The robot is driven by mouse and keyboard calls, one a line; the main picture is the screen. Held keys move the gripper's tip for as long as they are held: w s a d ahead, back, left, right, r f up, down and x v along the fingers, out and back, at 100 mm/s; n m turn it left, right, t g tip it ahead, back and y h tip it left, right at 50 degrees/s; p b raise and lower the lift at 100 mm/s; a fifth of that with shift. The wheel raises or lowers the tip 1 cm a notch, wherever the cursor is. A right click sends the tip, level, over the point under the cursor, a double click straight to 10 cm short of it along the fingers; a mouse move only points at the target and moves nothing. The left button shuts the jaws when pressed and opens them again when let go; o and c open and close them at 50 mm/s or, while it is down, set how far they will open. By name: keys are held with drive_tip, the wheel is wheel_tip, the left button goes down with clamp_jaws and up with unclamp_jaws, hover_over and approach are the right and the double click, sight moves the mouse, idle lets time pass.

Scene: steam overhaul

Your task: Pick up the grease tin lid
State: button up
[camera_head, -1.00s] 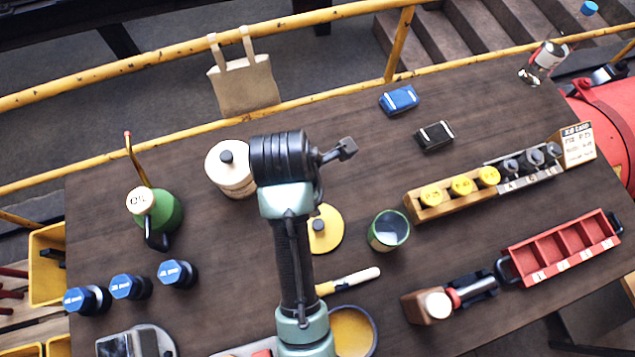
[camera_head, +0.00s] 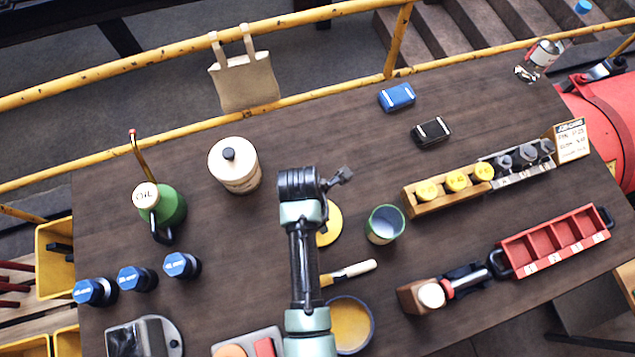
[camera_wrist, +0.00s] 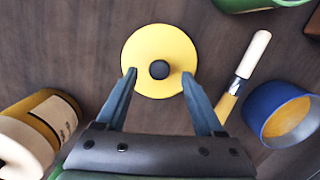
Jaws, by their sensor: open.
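The yellow round lid with a black knob (camera_wrist: 160,42) lies flat on the table in the wrist view. In the head view the lid (camera_head: 332,226) is partly hidden behind my arm. My gripper (camera_wrist: 159,77) is open above the lid. Its two fingers appear on either side of the knob, over the lid's left and right edges. The gap between them is empty, and I cannot tell how high they are. In the head view my arm hides the fingers. A blue-rimmed tin with yellow contents (camera_head: 351,326) stands in front of the lid.
A brush (camera_head: 352,272) lies close to the lid, and a green can (camera_head: 384,225) stands to its right. A cream jar (camera_head: 234,166) stands to the left. The wooden tray with yellow caps (camera_head: 409,201) and red tray (camera_head: 556,265) are farther right.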

drive_tip(key=shift+w+d+f, duration=0.1)
drive_tip(key=shift+f, duration=0.95)
clamp_jaws()
